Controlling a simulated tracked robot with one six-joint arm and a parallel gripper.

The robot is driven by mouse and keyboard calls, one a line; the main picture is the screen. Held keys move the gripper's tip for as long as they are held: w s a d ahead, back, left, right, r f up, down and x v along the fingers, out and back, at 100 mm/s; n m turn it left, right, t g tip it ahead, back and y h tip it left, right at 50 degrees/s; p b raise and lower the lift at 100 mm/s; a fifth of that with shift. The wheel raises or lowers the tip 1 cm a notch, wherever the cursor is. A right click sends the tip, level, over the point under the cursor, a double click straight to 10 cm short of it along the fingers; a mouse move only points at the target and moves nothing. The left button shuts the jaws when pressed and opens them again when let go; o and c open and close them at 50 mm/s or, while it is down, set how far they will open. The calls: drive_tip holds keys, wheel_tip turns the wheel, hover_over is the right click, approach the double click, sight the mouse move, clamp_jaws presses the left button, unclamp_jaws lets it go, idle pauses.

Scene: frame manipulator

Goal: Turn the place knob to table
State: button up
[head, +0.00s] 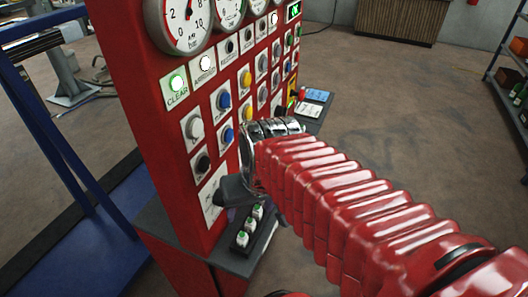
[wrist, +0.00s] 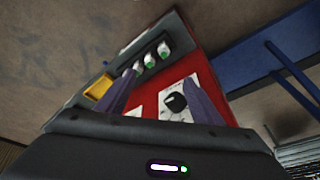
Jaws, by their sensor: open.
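The place knob (wrist: 176,102) is a black rotary knob on a white plate on the red panel. In the wrist view it lies between the two purple fingers of my gripper (wrist: 162,77), nearer the right finger. Whether the fingers touch it I cannot tell. My gripper is open and holds nothing. In the head view my gripper (head: 236,190) is a dark shape in front of the lower panel. It hides the knob there; part of a white plate (head: 212,197) shows to its left.
The red panel (head: 140,105) carries gauges, lamps and several buttons above. A grey shelf (head: 240,262) juts out below, holding a black block with green-and-white switches (head: 250,225). A blue frame (head: 60,150) stands at left.

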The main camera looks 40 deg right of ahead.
drive_tip(key=s+d+f+m+y, duration=0.1)
drive_tip(key=d+f+m+y, duration=0.7)
drive_tip(key=d+f+m, duration=0.3)
drive_tip(key=w+d+r+m+t, duration=0.2)
drive_tip(key=w+d+m+t, duration=0.1)
drive_tip(key=d+t, duration=0.3)
drive_tip(key=w+d+r+m+t, duration=0.3)
drive_tip(key=d+m+t, duration=0.2)
drive_tip(key=d+t, duration=0.1)
drive_tip(key=shift+w+d+r+m+y, duration=0.2)
drive_tip(key=shift+w+r+m+y, duration=0.1)
drive_tip(key=shift+w+m, duration=0.1)
drive_tip(key=x, duration=1.3)
drive_tip(key=shift+w+r, duration=0.2)
drive_tip(key=shift+w, duration=0.2)
drive_tip(key=shift+a, duration=0.15)
drive_tip(key=shift+c, duration=0.2)
